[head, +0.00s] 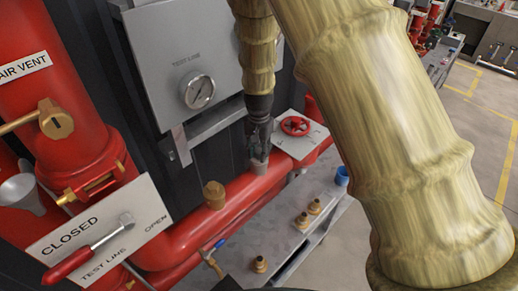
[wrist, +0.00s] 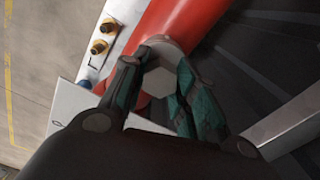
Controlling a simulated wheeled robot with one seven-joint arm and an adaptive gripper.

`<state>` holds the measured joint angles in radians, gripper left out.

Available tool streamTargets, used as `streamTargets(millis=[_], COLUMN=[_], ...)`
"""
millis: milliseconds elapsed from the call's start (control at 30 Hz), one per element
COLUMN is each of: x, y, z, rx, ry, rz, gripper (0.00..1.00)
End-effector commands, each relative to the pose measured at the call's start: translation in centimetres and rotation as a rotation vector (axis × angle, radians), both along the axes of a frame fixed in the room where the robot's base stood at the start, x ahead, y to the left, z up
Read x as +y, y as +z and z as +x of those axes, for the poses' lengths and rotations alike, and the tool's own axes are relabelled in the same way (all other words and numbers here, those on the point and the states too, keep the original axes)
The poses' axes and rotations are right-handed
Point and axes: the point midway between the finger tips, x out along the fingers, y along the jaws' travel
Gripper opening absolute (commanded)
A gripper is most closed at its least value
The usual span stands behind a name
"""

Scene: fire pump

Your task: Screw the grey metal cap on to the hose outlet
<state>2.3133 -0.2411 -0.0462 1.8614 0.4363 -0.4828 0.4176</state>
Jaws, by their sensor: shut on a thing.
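The grey metal cap (head: 257,165) is between the fingertips of my gripper (head: 258,148), at the top of the red pipe. In the wrist view the cap (wrist: 158,83) shows a hexagonal face and a round rim, with the green-padded fingers of my gripper (wrist: 150,98) on both sides of it. My gripper is shut on the cap and points down at the pipe. The hose outlet is not clearly seen; it may be hidden under the cap. I cannot tell whether the cap touches it or sits on its thread.
The red pipe (head: 238,196) carries a brass plug (head: 214,195) left of my gripper. A red handwheel (head: 296,125) on a plate is close at right. A gauge panel (head: 180,60) stands behind. Several brass fittings (head: 302,221) and a blue cap (head: 342,176) are below right.

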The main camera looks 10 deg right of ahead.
Motion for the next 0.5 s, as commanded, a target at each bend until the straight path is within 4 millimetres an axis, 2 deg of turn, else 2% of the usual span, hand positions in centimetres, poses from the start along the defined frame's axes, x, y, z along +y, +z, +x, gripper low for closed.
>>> streamTargets(millis=[200,467,500], x=[-0.07,-0.07,-0.07], y=[0.25,0.29,0.29], z=[0.22,0.24,0.24], rx=[-0.005,-0.005,-0.005], ry=[-0.192,-0.221,-0.221], rz=[-0.002,-0.001,-0.001], gripper=[0.00,0.00,0.34])
